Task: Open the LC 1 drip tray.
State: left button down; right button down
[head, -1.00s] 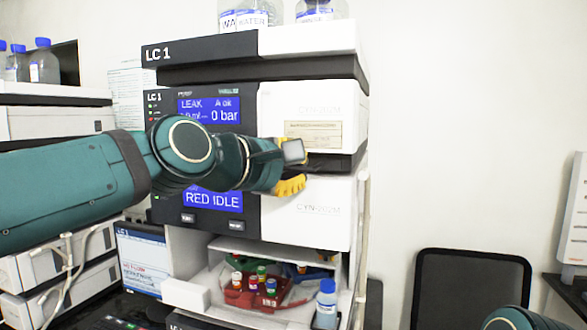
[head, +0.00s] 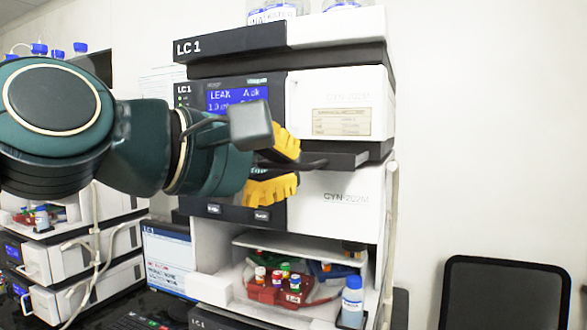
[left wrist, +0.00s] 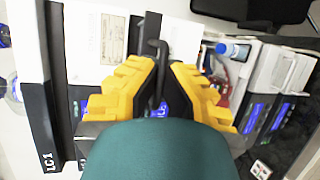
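The LC 1 drip tray (head: 348,160) is a dark slab between the upper white module (head: 342,104) and the lower white module (head: 345,205). In the head view it stands out a little in front of the modules. A thin dark handle runs from it to my left gripper (head: 283,166). That gripper has yellow fingers, one above and one below the handle. In the left wrist view the grey handle (left wrist: 160,50) lies between the fingertips of my left gripper (left wrist: 164,68), which look closed on it; the contact is partly hidden. My right gripper is not in view.
Below, an open bay holds a red vial rack (head: 275,291) with several vials. A blue-capped bottle (head: 352,303) stands at the bay's right front. A laptop screen (head: 170,262) is at lower left, a black chair (head: 503,293) at right. Bottles stand on top.

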pick_arm(q)
jog(key=c, duration=1.1)
grip_release()
jog(key=shift+s, duration=0.1)
jog(key=v, duration=1.2)
jog(key=shift+r, duration=0.1)
